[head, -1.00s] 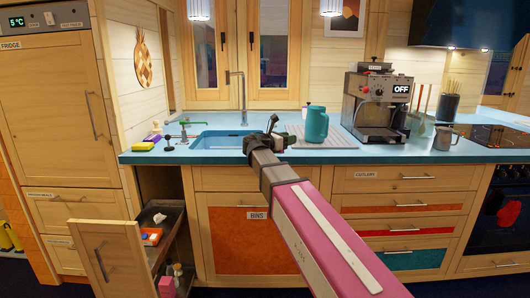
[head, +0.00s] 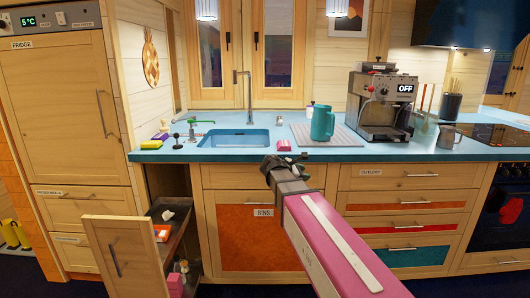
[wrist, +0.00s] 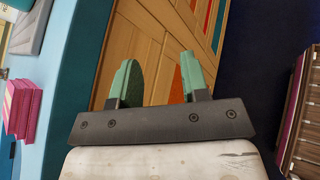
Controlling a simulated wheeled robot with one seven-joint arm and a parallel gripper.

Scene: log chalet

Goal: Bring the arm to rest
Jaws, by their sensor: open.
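My gripper (head: 274,170) is at the front of the counter, seen against the counter edge and the cabinet front under the sink. In the wrist view its two green fingers (wrist: 160,78) stand apart with nothing between them. The fingers point toward the wooden cabinet front (wrist: 150,45). My arm reaches in from the lower right of the head view.
The blue counter (head: 220,156) holds a sink (head: 235,138), a pink block (head: 284,145), a teal jug (head: 322,123) and a coffee machine (head: 378,105). A pull-out unit (head: 118,255) stands open at lower left. An oven is at right.

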